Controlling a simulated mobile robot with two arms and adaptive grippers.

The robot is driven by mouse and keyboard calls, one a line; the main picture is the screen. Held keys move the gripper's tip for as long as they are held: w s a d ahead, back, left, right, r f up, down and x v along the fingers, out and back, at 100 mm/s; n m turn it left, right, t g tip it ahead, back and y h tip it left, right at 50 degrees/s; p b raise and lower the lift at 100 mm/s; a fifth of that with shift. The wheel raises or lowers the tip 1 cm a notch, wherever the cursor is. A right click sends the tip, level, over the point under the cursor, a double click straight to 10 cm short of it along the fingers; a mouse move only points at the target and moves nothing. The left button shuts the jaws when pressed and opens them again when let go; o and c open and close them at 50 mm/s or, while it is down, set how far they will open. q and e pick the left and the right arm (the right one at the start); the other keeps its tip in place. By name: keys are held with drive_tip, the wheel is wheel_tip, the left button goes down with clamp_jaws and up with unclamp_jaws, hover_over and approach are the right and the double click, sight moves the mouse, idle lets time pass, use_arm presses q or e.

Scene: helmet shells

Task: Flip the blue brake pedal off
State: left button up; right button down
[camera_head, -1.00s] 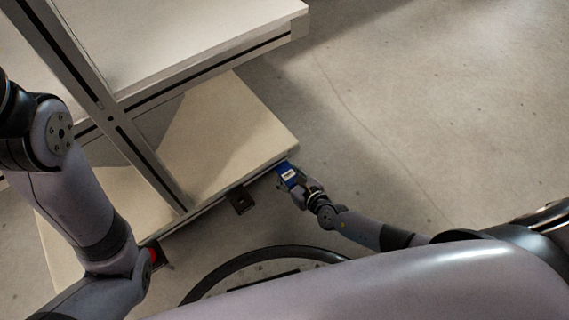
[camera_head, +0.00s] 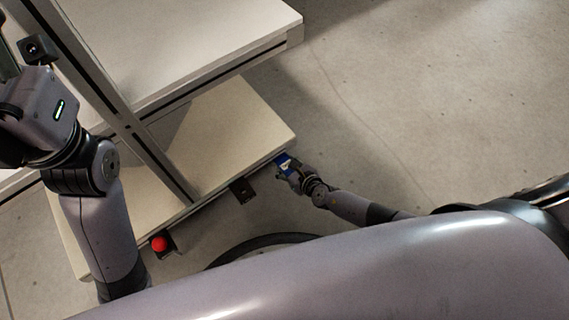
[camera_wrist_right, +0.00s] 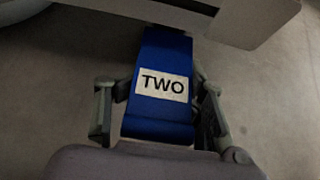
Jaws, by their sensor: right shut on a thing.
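The blue brake pedal (camera_head: 284,163) sticks out from the edge of the lower shelf, at its right end. In the right wrist view the pedal (camera_wrist_right: 160,112) fills the middle and carries a white label reading "TWO". My right gripper (camera_head: 287,172) is at the pedal, and in the wrist view its fingers (camera_wrist_right: 160,110) lie on both sides of the blue pedal, shut on it. My left arm stands at the left of the head view, but its gripper's fingers do not show.
The cart has an upper shelf (camera_head: 185,50) and a lower shelf (camera_head: 235,125). A red round part (camera_head: 159,244) and a black bracket (camera_head: 242,191) sit along the lower shelf's edge. Open concrete floor (camera_head: 430,110) lies to the right.

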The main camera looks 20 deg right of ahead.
drive_tip(key=c, duration=1)
unclamp_jaws()
drive_tip(key=shift+o, duration=0.2)
drive_tip(key=shift+s, duration=0.1)
drive_tip(key=shift+s+r, duration=0.25)
drive_tip(key=shift+s, duration=0.25)
drive_tip(key=v, duration=1)
drive_tip(key=shift+s+d+r, duration=0.25)
drive_tip(key=shift+d, duration=0.1)
drive_tip(key=shift+r, duration=0.15)
